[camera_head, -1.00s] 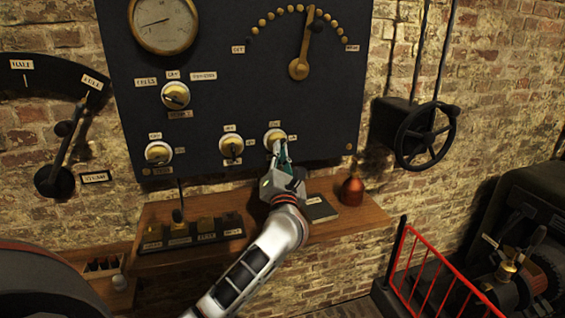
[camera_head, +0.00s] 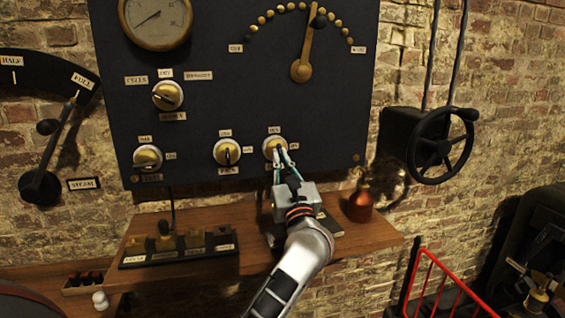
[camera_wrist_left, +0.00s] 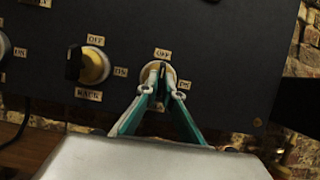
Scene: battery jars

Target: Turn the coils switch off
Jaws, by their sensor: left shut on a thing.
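My left gripper (camera_head: 280,156) is shut on the knob of the right-hand switch (camera_head: 269,143) in the panel's lower row. In the left wrist view its fingers (camera_wrist_left: 160,80) close on the dark knob, in front of the brass dial (camera_wrist_left: 171,74). OFF is marked above this dial and ON to its right. The knob stands roughly upright between the fingertips. The switch's name plate is hidden, so I cannot read whether it says coils. The neighbouring switch (camera_wrist_left: 97,66) is labelled RACK. My right gripper is not in view.
The dark panel (camera_head: 215,105) also carries a gauge (camera_head: 157,20), a lever (camera_head: 304,60) on an arc of studs and other switches. A handwheel (camera_head: 440,146) and a red railing (camera_head: 440,270) are at right.

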